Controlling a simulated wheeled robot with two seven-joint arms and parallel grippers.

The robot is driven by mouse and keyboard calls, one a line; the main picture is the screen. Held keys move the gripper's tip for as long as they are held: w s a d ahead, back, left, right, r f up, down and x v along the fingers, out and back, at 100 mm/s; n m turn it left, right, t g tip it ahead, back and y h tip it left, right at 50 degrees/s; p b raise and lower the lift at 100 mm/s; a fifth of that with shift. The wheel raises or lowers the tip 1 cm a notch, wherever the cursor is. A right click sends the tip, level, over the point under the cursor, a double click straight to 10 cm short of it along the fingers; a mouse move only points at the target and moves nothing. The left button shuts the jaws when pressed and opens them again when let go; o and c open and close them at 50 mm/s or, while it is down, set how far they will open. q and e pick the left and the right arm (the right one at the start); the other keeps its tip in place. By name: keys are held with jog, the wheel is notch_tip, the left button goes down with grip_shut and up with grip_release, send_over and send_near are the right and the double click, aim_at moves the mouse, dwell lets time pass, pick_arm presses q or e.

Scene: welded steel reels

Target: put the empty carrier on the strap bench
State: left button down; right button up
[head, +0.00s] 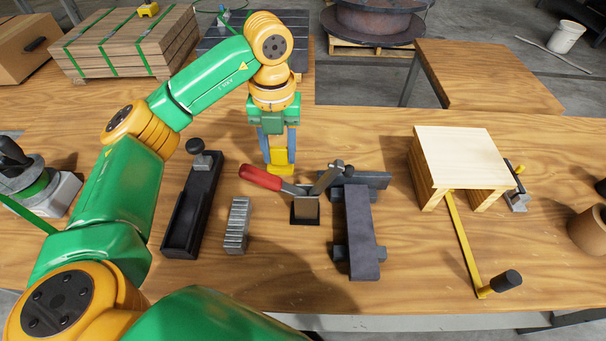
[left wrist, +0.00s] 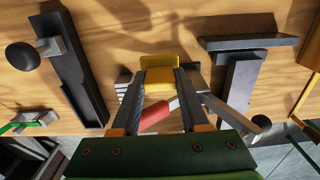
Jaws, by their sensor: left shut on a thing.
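My left gripper (head: 279,152) points down over the wooden bench top (head: 330,290) and is shut on a yellow piece (head: 281,170). In the left wrist view the yellow piece (left wrist: 160,68) sits between the two fingertips (left wrist: 161,88). I cannot tell for sure which thing is the empty carrier. A long black open tray (head: 186,222) with a black knob at its far end lies left of the gripper, and it also shows in the left wrist view (left wrist: 75,65). My right gripper is not in view.
A red-handled clamp (head: 262,178) stands just nearer than the gripper. A ribbed metal stack (head: 236,226) and a dark T-shaped fixture (head: 361,235) lie nearby. A small wooden stand (head: 461,155) with a yellow bar (head: 463,240) is at right. Bench between fixture and stand is clear.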

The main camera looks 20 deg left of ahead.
aim_at(281, 173)
pick_arm(q)
notch_tip(281, 173, down, 7)
jog(key=shift+p, duration=0.65)
jog(key=shift+f, duration=0.3)
jog(key=shift+f, duration=0.1)
jog(key=shift+c, duration=2.1)
grip_release()
